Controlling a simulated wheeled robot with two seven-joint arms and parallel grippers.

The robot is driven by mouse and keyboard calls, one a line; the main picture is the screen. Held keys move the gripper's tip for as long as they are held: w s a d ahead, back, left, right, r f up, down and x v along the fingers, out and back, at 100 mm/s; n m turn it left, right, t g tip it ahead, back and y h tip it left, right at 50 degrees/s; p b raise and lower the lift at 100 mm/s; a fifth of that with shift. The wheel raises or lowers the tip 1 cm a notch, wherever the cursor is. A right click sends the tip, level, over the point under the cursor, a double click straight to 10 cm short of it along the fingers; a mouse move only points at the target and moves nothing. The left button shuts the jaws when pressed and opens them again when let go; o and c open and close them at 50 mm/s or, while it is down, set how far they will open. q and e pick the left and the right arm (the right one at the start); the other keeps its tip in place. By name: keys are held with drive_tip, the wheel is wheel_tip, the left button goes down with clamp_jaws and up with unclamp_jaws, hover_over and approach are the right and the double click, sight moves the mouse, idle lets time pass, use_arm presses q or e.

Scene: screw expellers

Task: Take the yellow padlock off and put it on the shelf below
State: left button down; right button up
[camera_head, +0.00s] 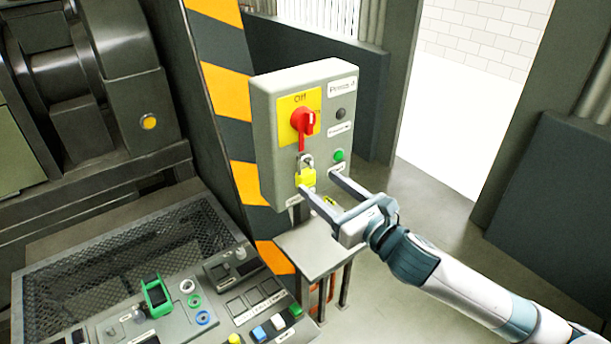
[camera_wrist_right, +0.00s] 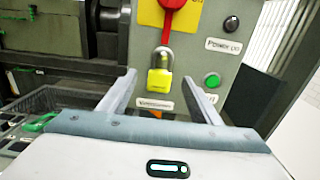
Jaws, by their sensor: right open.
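The yellow padlock (camera_head: 306,176) hangs by its metal shackle at the red rotary switch (camera_head: 303,122) on the grey control box. In the right wrist view the padlock (camera_wrist_right: 160,79) hangs upright below the red handle (camera_wrist_right: 172,5). My right gripper (camera_head: 317,182) is open in front of the box, its fingers pointing at it just below the padlock. In the right wrist view its fingers (camera_wrist_right: 165,82) stand apart on either side of the padlock, not touching it. A small grey shelf (camera_head: 312,247) is below the box. My left gripper is not in view.
A green button (camera_head: 339,155) and a dark knob (camera_head: 341,114) sit right of the switch. A striped post (camera_head: 226,88) stands behind the box. A console (camera_head: 205,300) with buttons and a green-framed part is at lower left. Open floor lies to the right.

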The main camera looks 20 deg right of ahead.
sight(309, 175)
drive_tip(key=p+x, duration=0.3)
drive_tip(key=x, duration=0.2)
drive_tip(key=shift+w+f, duration=0.1)
drive_tip(key=shift+w, duration=0.05)
idle(0.4)
drive_tip(key=c, duration=1.2)
